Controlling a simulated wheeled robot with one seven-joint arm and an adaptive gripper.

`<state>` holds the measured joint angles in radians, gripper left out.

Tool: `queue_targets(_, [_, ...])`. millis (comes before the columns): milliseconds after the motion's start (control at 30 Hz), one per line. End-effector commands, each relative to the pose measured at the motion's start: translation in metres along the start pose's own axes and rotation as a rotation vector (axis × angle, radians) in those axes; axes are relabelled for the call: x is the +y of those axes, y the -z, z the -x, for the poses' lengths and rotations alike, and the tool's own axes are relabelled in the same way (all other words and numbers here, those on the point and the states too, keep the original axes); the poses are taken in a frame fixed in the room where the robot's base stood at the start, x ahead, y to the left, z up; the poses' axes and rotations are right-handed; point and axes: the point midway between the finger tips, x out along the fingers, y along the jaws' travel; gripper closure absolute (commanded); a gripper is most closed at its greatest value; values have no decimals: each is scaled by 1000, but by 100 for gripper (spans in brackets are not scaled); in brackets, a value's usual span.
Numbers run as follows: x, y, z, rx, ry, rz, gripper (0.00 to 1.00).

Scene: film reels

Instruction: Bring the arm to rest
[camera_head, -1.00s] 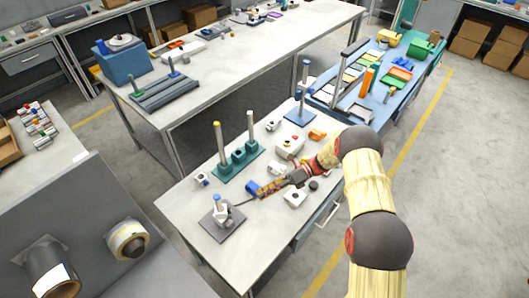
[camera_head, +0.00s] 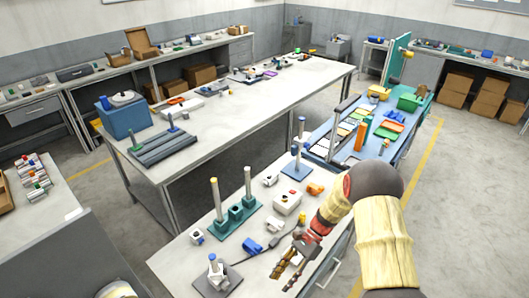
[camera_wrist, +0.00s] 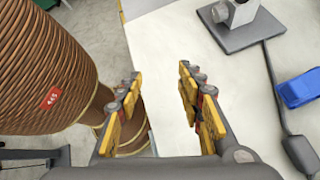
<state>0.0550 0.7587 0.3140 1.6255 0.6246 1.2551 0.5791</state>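My gripper (camera_head: 282,277) is at the near right part of the front workbench (camera_head: 185,262), above its surface near the front edge. In the wrist view my gripper (camera_wrist: 165,105) has its two yellow-padded fingers well apart, with nothing between them. My arm comes in from the lower right, bent, with the gripper pointing down and to the left. A blue part (camera_head: 252,245) lies on the bench left of the gripper and also shows in the wrist view (camera_wrist: 300,90).
A grey plate with a small stand (camera_head: 217,275) lies to the left. A green base with upright posts (camera_head: 235,215) and a white box with a red button (camera_head: 288,201) stand behind. A brown ribbed cylinder (camera_wrist: 45,65) fills the wrist view's left; I cannot tell what it is.

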Motion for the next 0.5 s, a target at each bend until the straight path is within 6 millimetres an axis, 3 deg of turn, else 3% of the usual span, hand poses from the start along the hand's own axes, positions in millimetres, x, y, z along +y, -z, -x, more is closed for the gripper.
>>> queue_targets(500, [105,-64,94,491,-95,632,63])
